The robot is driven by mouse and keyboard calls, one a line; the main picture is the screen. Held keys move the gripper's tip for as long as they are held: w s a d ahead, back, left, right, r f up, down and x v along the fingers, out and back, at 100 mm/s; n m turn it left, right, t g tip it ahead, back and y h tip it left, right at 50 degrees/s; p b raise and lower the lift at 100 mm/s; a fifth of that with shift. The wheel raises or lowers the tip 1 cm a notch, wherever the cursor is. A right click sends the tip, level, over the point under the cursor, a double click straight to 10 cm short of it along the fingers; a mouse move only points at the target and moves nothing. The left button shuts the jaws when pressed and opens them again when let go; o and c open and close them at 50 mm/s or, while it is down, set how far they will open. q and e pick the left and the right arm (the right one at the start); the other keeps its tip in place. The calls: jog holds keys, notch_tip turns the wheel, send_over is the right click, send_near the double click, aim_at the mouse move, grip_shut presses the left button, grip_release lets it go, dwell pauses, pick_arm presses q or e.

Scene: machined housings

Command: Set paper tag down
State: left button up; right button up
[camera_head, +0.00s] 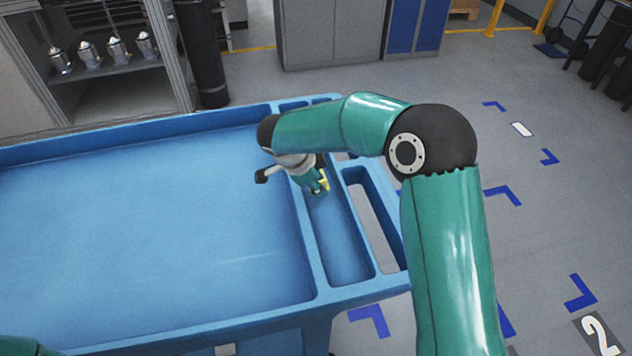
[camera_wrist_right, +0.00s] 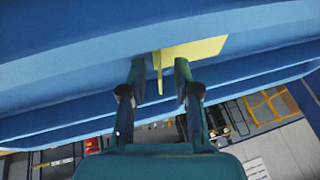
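The yellow paper tag (camera_wrist_right: 196,49) shows in the right wrist view, with a narrow upright part between the fingers of my right gripper (camera_wrist_right: 160,76). The fingers are apart, with a visible gap on both sides of that narrow part. In the head view a small piece of the yellow tag (camera_head: 325,180) shows beside my right gripper (camera_head: 319,188), over the narrow tray compartment of the blue cart (camera_head: 315,240). My arm hides part of this area. I cannot tell whether the tag touches the compartment floor. My left gripper is out of view.
The wide cart tray (camera_head: 150,230) is empty and clear where it shows. Raised rims and a slot-like opening (camera_head: 372,215) flank the narrow compartment. A shelf with several metal housings (camera_head: 118,50), a black cylinder (camera_head: 203,50) and grey cabinets (camera_head: 330,33) stand behind.

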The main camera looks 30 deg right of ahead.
jog(key=v, duration=1.2)
dwell(0.3)
